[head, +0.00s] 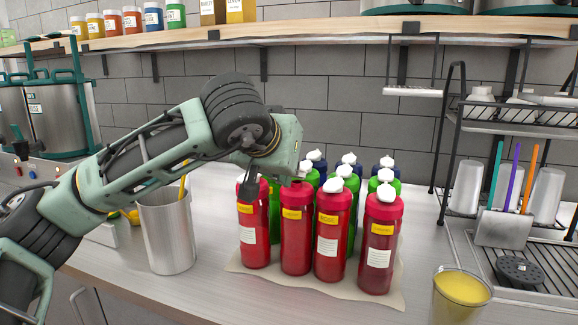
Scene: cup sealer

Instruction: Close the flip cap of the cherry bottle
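A front row of red bottles stands upright on a beige mat (335,286). The leftmost red bottle (254,232) has its top partly covered by my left gripper (250,187). The second red bottle (296,235) shows a small white piece near its top, half hidden by the gripper body. The third red bottle (332,226) and rightmost red bottle (380,240) have white caps on top. I cannot read which label says cherry. My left gripper points down with dark fingers at the leftmost bottle's top; whether they are apart is unclear. My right gripper is out of view.
A metal canister (166,236) stands left, under my arm. A cup of yellow liquid (461,297) and a utensil rack (505,228) are at right. A wooden shelf (330,30) runs above.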

